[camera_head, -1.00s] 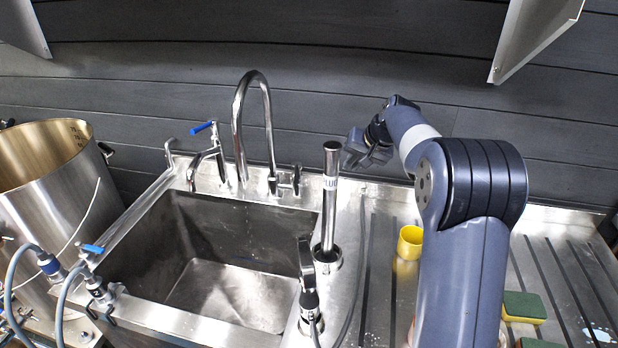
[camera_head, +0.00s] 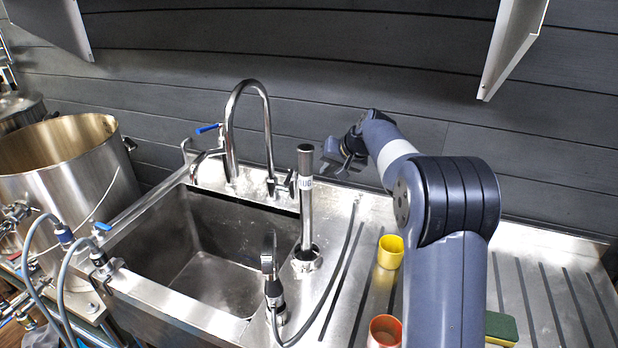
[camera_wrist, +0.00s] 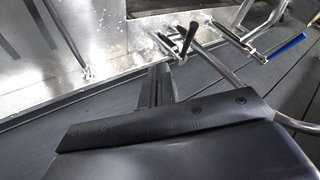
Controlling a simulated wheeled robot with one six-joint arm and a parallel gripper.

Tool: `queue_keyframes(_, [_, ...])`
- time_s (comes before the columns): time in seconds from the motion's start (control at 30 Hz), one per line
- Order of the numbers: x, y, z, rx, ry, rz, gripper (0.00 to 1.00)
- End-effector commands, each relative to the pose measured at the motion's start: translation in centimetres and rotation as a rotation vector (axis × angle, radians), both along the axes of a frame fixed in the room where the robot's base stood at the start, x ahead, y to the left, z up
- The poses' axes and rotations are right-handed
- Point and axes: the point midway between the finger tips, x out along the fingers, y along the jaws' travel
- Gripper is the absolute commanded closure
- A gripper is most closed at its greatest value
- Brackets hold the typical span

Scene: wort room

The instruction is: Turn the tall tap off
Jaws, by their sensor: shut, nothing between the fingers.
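The tall tap (camera_head: 268,125) is a chrome gooseneck at the back rim of the sink, its spout arching over the basin. Its small side handle (camera_head: 287,184) is at the right of its base. In the wrist view the handle shows as a dark lever (camera_wrist: 187,42) just beyond my fingers, and the tap's pipe (camera_wrist: 222,68) runs to the right. My gripper (camera_head: 335,161) is shut and empty, right of the handle near the back wall. In the wrist view my gripper (camera_wrist: 157,75) points toward the handle, seemingly with a gap.
An upright steel post (camera_head: 306,200) stands between sink and drainer, in front of my gripper. A shorter blue-levered tap (camera_head: 208,129) is left of the tall tap. A yellow cup (camera_head: 390,252), a red cup (camera_head: 385,332) and a sponge (camera_head: 501,327) are beside my arm. A large pot (camera_head: 70,180) stands left.

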Motion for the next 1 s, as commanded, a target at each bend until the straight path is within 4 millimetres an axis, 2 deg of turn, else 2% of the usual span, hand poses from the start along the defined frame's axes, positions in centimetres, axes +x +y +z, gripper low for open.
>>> queue_keyframes(0.53, [4.7,4.2,-7.5,0.0,0.004,0.001,1.0])
queue_keyframes(0.6, [4.8,5.6,-6.7,0.0,-0.001,0.004,1.0])
queue_keyframes(0.73, [5.1,7.0,-6.6,-0.001,0.002,0.003,1.0])
queue_keyframes(1.0, [5.3,7.9,-6.5,0.0,0.0,0.0,1.0])
